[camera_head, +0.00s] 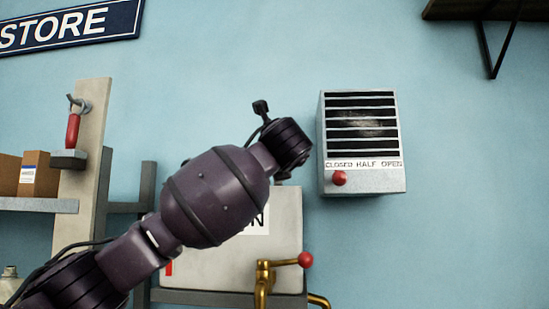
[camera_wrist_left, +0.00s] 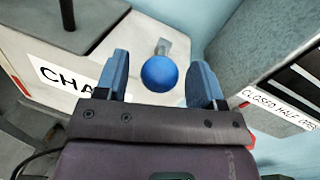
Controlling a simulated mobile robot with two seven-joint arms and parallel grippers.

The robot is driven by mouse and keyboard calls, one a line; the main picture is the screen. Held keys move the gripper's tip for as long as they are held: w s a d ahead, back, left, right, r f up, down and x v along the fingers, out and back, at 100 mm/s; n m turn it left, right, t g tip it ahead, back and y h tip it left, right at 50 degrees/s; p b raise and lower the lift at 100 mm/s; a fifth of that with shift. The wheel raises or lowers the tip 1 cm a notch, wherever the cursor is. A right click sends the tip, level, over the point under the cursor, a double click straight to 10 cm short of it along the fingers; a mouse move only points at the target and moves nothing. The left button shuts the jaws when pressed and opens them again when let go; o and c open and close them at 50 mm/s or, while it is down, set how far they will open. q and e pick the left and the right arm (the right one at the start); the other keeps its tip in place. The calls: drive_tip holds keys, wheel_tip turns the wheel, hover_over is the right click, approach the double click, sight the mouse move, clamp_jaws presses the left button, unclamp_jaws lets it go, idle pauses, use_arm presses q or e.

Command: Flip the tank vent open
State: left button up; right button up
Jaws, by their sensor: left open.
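The tank (camera_head: 228,268) is a pale box with a partly hidden label, below and behind my left arm. A blue ball knob (camera_wrist_left: 159,74) on a short grey lever stands at the tank's wall side. My left gripper (camera_wrist_left: 158,60) is open, with one blue finger on each side of the knob in the picture. I see no contact, and cannot tell if the knob is level with the fingertips. In the head view my wrist hides most of this gripper and the knob. My right gripper is out of view.
A louvred wall box (camera_head: 362,142) marked "CLOSED HALF OPEN" is close right of my left wrist; its red knob (camera_head: 339,178) is under "CLOSED". A brass tap (camera_head: 265,280) with a red knob is on the tank front. Shelves with boxes (camera_head: 38,174) stand left.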

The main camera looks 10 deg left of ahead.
use_arm(q)
drive_tip(key=shift+w, duration=0.3)
drive_tip(key=shift+a, duration=0.1)
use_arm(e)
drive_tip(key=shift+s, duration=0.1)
